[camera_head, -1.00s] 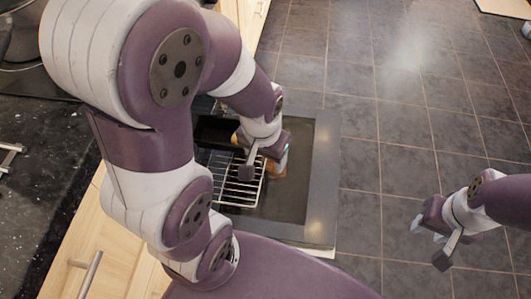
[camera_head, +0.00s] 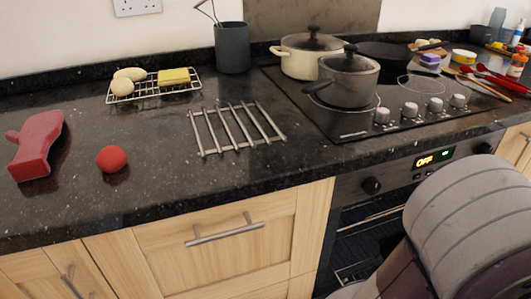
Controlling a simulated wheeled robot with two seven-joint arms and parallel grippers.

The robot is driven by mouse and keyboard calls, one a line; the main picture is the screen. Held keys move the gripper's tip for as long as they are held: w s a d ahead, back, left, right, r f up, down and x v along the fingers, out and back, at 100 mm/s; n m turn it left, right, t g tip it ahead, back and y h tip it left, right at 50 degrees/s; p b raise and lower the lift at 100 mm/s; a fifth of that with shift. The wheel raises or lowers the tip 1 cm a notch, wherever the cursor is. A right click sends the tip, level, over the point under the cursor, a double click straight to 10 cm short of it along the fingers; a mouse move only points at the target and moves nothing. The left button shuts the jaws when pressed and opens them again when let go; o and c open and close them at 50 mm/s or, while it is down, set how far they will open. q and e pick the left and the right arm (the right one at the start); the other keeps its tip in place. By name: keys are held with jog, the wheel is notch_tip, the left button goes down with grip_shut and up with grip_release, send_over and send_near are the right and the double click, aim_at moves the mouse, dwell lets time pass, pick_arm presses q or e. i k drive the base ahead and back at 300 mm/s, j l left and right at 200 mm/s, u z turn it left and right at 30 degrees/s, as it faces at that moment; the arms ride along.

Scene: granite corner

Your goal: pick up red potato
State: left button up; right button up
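A small round red thing, which looks like the red potato (camera_head: 112,159), rests on the dark granite counter (camera_head: 150,203) at the left. It stands apart from the things around it, and nothing covers it. Neither of my grippers shows in the current view. Only a large grey and purple link of my own arm shows, at the lower right in front of the oven.
A red mitt-like object (camera_head: 36,148) lies left of the potato. A wire rack (camera_head: 150,93) with two pale oval things and a yellow block is behind. A metal trivet (camera_head: 237,129) lies to the right. Pots (camera_head: 348,80) stand on the hob. Bare counter surrounds the potato.

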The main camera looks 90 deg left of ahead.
aim_at(112, 158)
jog(key=u, duration=4)
